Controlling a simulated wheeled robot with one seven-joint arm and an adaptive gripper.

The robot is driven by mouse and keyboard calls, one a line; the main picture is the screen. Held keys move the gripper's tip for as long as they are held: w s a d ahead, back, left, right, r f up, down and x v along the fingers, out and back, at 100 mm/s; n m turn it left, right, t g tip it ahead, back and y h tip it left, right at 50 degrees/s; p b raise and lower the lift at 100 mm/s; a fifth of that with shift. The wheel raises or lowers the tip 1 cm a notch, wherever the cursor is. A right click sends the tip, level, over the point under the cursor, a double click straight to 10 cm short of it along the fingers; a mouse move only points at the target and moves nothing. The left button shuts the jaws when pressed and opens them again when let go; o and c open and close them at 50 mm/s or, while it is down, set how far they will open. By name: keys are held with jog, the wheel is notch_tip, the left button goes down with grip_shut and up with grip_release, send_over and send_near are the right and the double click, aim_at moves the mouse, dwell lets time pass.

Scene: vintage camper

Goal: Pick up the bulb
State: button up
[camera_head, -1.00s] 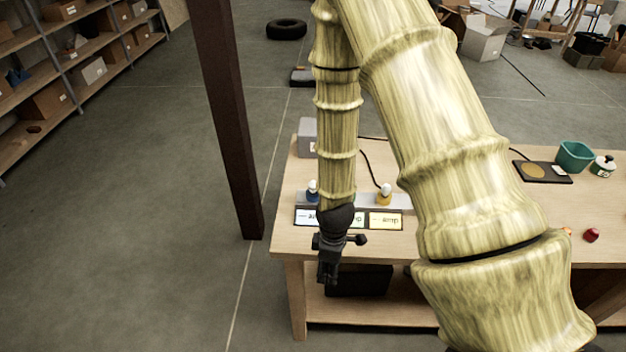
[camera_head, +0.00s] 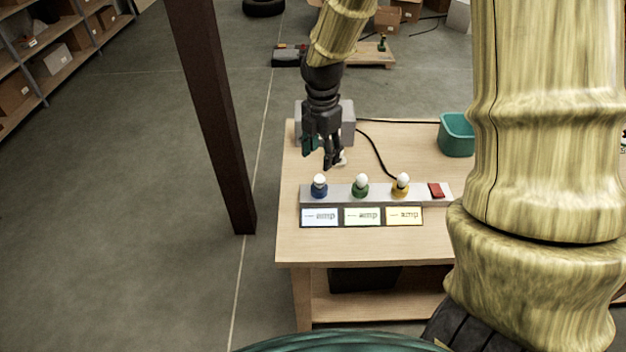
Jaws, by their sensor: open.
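Three white bulbs stand upright in a grey strip (camera_head: 382,190) on the wooden table: one in a blue socket (camera_head: 320,186), one in a green socket (camera_head: 361,185) and one in a yellow socket (camera_head: 401,184). My gripper (camera_head: 322,155) is open and points down, behind the blue-socket bulb in the picture. A small whitish thing (camera_head: 342,158) shows just right of its fingers, partly hidden; it may be another bulb, but I cannot tell. I cannot tell whether the fingers touch it. Nothing is clearly held.
A red switch (camera_head: 436,190) sits at the strip's right end, and three label cards (camera_head: 362,216) lie in front. A grey box (camera_head: 347,124) stands behind my gripper, with a black cable (camera_head: 378,152). A teal bin (camera_head: 457,136) stands right. A dark post (camera_head: 212,120) rises left of the table.

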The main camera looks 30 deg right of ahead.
aim_at(320, 176)
notch_tip(320, 176, down, 4)
jog(key=shift+d+f+p, duration=0.1)
jog(key=shift+d+p, duration=0.05)
jog(key=shift+p, duration=0.35)
jog(key=shift+w+f+p, duration=0.15)
jog(key=shift+f+p, duration=1.15)
jog(key=shift+f, duration=1.9)
jog(key=c, duration=1)
